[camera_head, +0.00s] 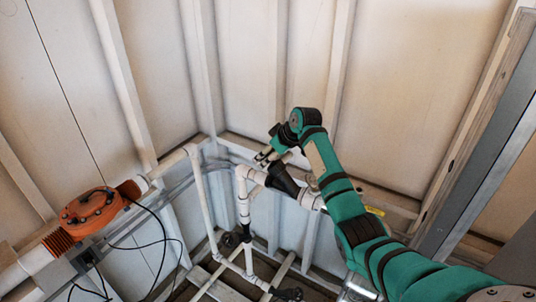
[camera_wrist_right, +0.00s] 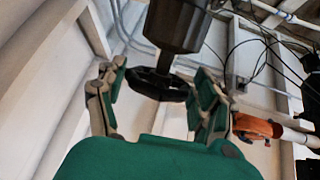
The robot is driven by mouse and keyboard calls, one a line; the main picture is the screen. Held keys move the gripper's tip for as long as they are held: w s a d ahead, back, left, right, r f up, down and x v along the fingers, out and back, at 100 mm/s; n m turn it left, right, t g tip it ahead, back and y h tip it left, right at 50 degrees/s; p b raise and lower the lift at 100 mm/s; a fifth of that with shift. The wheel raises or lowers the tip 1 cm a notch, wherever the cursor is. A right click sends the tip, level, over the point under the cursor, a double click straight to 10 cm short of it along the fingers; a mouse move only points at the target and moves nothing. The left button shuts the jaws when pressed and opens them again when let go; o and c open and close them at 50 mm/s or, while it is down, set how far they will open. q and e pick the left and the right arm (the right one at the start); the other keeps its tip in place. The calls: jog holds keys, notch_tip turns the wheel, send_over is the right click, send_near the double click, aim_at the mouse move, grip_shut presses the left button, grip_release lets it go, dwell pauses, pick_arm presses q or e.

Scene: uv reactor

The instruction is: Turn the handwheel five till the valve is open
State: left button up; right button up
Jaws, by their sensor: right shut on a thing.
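A black handwheel (camera_wrist_right: 160,85) sits at the narrow end of a dark grey valve body (camera_wrist_right: 176,28) in the right wrist view. My right gripper (camera_wrist_right: 158,78) is shut on this handwheel, with a finger on each side of the rim. In the head view the dark valve body (camera_head: 283,180) is set in white piping near the back corner, and my right gripper (camera_head: 266,156) is at its upper end. The handwheel is mostly hidden there by the gripper. No number on the wheel is readable. My left gripper is not in view.
White pipes (camera_head: 244,205) rise beside the valve. Two more dark handwheels (camera_head: 232,240) (camera_head: 287,294) are lower on the piping. An orange unit (camera_head: 92,212) with black cables is at the left. Pale panel walls (camera_head: 245,75) stand close behind the valve.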

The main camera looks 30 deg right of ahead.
jog(key=shift+d+n+g+y, duration=0.1)
jog(key=shift+n+g+y, duration=0.2)
jog(key=shift+y, duration=0.3)
jog(key=o, duration=1.2)
jog(key=shift+c, duration=0.2)
jog(key=v, duration=1.2)
jog(key=shift+d, duration=0.25)
jog(key=shift+w, duration=0.15)
